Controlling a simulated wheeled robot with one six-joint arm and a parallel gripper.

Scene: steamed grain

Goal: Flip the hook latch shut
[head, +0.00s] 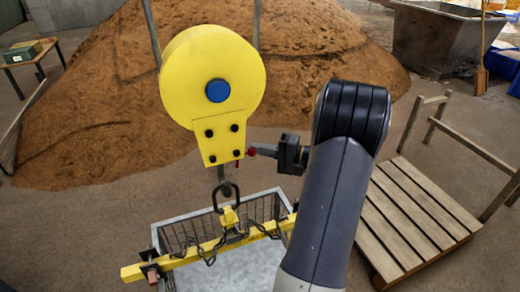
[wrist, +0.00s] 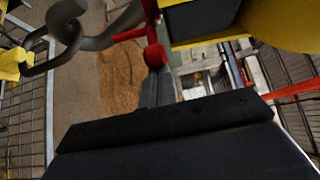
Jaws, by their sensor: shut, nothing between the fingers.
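The yellow hoist block (head: 212,75) with a blue hub hangs in the middle of the head view. A grey hook (head: 224,188) hangs below it through a dark ring (head: 222,200); both also show at upper left in the wrist view. The red latch (wrist: 152,34) has a ball-shaped end, seen in the wrist view beside the hook; a small red part shows at the block's lower right edge in the head view. My gripper (head: 262,150) is shut and empty, right of the block, its tip at the red part. I cannot tell whether they touch.
A yellow beam (head: 194,256) with chains hangs under the ring, over a metal basket (head: 172,231). A grain mound (head: 90,110) fills the back. A slatted wooden platform (head: 418,214) stands at right, a metal trough (head: 437,45) at back right.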

